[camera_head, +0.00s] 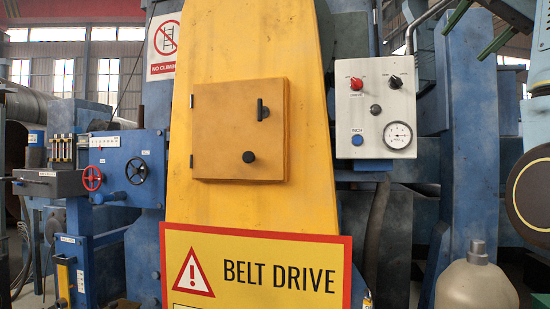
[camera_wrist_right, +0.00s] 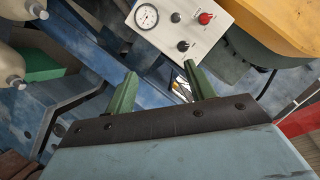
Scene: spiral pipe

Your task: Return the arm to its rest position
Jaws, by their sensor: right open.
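My right gripper (camera_head: 465,42) is at the top right of the head view, with its two green fingers spread apart. In the right wrist view the right gripper (camera_wrist_right: 160,68) shows a wide gap between its fingers and nothing held. The white control box (camera_head: 373,107) with a red knob (camera_head: 356,83), black knobs, a gauge (camera_head: 397,134) and a blue button is to the left of and below the right gripper, apart from it. The control box also shows beyond the fingertips in the right wrist view (camera_wrist_right: 178,50). My left gripper is not in view.
A yellow machine cover (camera_head: 310,190) with a small door (camera_head: 239,130) stands in the middle, with a belt drive sign (camera_head: 256,265) below. A blue valve stand (camera_head: 120,170) is at left. A beige bottle-shaped vessel (camera_head: 476,282) is at the lower right. A grey conduit runs above the control box.

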